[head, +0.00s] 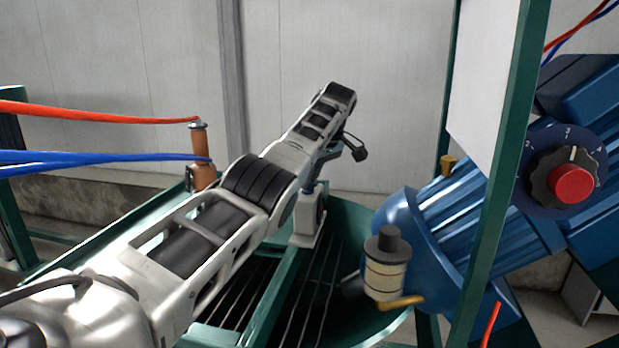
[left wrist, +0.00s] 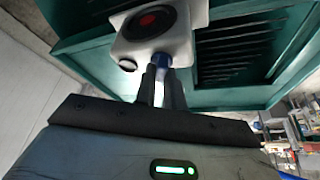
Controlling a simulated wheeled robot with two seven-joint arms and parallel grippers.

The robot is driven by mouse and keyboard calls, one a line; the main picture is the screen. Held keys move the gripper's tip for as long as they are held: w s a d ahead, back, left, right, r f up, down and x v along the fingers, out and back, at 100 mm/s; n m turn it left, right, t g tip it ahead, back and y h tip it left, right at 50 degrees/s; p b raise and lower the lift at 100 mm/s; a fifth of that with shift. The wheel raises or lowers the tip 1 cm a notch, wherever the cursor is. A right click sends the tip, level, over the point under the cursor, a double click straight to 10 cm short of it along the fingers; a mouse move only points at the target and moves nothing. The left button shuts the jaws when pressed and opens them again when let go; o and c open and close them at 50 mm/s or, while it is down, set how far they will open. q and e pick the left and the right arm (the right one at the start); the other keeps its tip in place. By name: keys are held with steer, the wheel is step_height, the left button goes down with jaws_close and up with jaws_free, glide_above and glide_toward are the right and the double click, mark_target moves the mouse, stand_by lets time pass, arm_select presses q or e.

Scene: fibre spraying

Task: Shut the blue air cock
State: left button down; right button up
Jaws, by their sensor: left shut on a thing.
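The white block also stands on the green frame in the head view (head: 306,222). My left gripper (left wrist: 161,70) has its two dark fingers close together on the blue part, and they hide much of it. In the head view my left arm reaches across from the lower left, and its wrist and hand hang over the block. How far the cock is turned cannot be told. My right gripper is in neither view.
A brown fitting (head: 203,172) with red and blue hoses stands left of my arm. A blue motor (head: 450,235) with a pale cup (head: 385,278) is to the right, behind a green post (head: 498,190). A dial with a red knob (head: 571,184) is far right.

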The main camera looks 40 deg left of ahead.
arm_select(q)
steer(key=c, duration=1.5)
jaws_free()
